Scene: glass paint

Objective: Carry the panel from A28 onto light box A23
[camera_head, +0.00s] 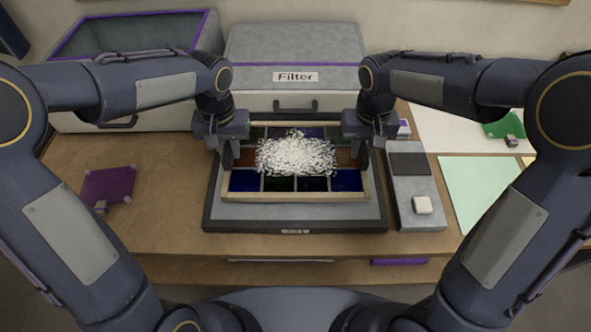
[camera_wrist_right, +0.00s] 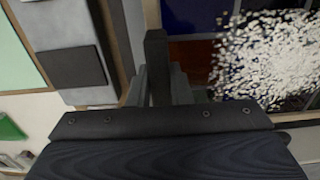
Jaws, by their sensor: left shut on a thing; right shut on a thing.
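The panel (camera_head: 293,196) is a wooden frame around dark blue, green and brown glass squares. A heap of white granules (camera_head: 296,155) covers its middle. It lies over a dark-rimmed grey box (camera_head: 216,215) with a small label on the front rim, too small to read surely. Whether the panel touches the box I cannot tell. My left gripper (camera_head: 229,155) is shut on the panel's left side rail. My right gripper (camera_head: 362,155) is shut on its right side rail. In the right wrist view the finger (camera_wrist_right: 157,65) stands beside the glass and granules (camera_wrist_right: 268,55).
A grey "Filter" box (camera_head: 295,48) stands behind the panel, and an open purple-rimmed bin (camera_head: 130,38) at back left. A grey unit (camera_head: 414,185) with a white block (camera_head: 422,205) stands close right. A purple piece (camera_head: 108,184) lies left. Green sheet (camera_head: 478,188) lies right.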

